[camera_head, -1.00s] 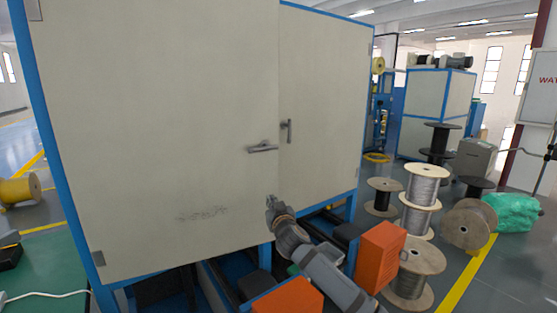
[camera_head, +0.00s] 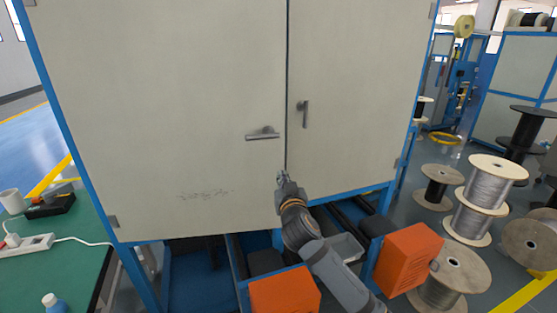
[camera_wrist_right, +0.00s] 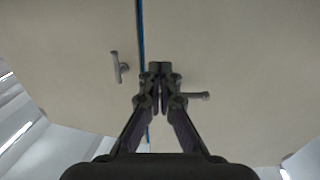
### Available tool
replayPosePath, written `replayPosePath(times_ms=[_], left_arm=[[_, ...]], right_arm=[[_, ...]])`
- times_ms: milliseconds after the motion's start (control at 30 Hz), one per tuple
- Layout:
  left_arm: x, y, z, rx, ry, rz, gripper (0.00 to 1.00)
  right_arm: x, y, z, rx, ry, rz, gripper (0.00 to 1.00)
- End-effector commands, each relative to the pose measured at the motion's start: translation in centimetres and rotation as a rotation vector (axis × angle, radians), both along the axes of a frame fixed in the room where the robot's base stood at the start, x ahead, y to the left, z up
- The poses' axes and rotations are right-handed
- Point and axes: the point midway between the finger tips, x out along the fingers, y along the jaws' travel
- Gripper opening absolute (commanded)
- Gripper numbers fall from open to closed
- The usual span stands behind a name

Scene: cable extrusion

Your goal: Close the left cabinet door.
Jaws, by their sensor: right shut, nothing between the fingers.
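The left cabinet door (camera_head: 160,95) is a large beige panel with a horizontal lever handle (camera_head: 263,133) and a dark scuff low on it. It stands almost flush with the right door (camera_head: 350,90), with a narrow dark gap between them. My right gripper (camera_head: 282,178) is shut and empty, at the left door's free edge below the handle; whether it touches the panel I cannot tell. In the right wrist view the shut fingers (camera_wrist_right: 160,70) are in front of the left door, beside a blue strip at the gap (camera_wrist_right: 141,35). My left gripper is not in view.
Orange boxes (camera_head: 285,292) and (camera_head: 408,258) stand below the cabinet near my right arm. Cable spools (camera_head: 484,200) stand on the floor at right. A green table (camera_head: 75,262) with a power strip (camera_head: 25,245) is at lower left.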

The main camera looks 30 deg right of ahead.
Motion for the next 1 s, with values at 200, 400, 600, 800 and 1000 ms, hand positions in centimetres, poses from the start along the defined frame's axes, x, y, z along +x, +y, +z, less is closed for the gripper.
replayPosePath(times_ms=[200, 400, 600, 800, 1000], left_arm=[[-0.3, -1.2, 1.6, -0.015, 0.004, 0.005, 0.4], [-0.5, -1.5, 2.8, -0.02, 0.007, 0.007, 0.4], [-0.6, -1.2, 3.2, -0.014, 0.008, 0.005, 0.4], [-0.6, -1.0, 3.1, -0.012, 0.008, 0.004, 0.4], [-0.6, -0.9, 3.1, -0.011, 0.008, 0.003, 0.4]], right_arm=[[4.5, -2.0, 0.4, 0.003, 0.0, -0.002, 0.0], [7.6, -3.4, 0.4, 0.003, 0.001, 0.0, 0.0], [9.1, -4.1, 0.1, 0.0, 0.001, 0.001, 0.0], [9.3, -4.2, 0.0, 0.0, 0.0, 0.002, 0.0], [9.3, -4.3, 0.0, 0.0, 0.001, 0.003, 0.0]])
